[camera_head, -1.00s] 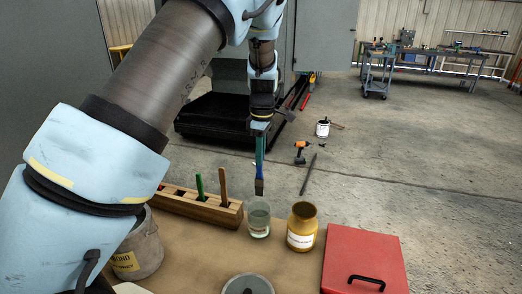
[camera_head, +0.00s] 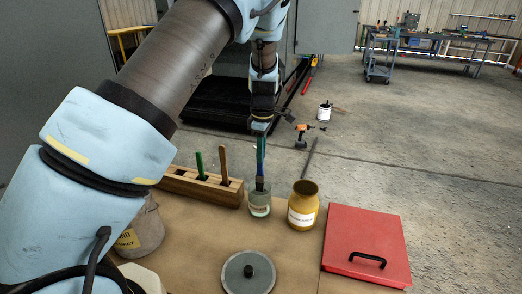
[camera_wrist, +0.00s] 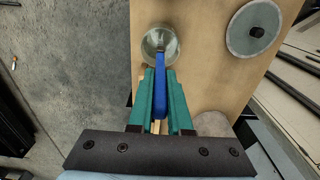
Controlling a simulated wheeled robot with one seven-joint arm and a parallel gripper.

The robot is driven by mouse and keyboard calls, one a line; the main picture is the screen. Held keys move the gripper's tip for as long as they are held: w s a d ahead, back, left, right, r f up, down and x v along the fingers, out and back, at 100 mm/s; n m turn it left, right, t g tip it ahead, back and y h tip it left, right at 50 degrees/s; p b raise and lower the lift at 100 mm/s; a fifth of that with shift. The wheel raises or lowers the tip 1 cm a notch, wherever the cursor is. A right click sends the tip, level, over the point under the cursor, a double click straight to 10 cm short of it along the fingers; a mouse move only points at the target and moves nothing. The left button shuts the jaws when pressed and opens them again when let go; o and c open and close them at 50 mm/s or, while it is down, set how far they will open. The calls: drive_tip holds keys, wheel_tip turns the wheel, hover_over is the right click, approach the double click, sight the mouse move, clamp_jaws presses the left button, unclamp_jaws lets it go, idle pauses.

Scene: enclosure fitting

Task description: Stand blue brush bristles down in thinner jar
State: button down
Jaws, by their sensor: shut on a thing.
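The blue brush (camera_head: 260,168) hangs upright from my gripper (camera_head: 262,139), with its dark bristle end down. The clear glass thinner jar (camera_head: 260,206) stands on the table directly below, and the bristle end shows at its mouth. I cannot tell how far inside the bristles are. In the wrist view, the teal fingers of my gripper (camera_wrist: 159,78) are shut on the blue handle of the brush (camera_wrist: 160,98). There the brush points towards the jar (camera_wrist: 160,36) and its far end overlaps the near rim.
A wooden rack (camera_head: 203,185) with green and brown handles stands left of the jar. An ochre labelled jar (camera_head: 303,207) is close on the right, with a red box (camera_head: 366,235) beyond. A round grey lid (camera_head: 248,272) lies in front. A grey pot (camera_head: 143,230) stands left.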

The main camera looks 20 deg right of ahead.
sight(261, 175)
drive_tip(key=shift+f+b, duration=1.15)
drive_tip(key=shift+f, duration=1.25)
drive_tip(key=c, duration=0.8)
unclamp_jaws()
drive_tip(key=shift+o, duration=0.2)
wheel_tip(261, 175, up, 11)
drive_tip(key=b, duration=0.3)
drive_tip(key=shift+s+d+f, duration=0.1)
drive_tip(key=shift+d, duration=0.05)
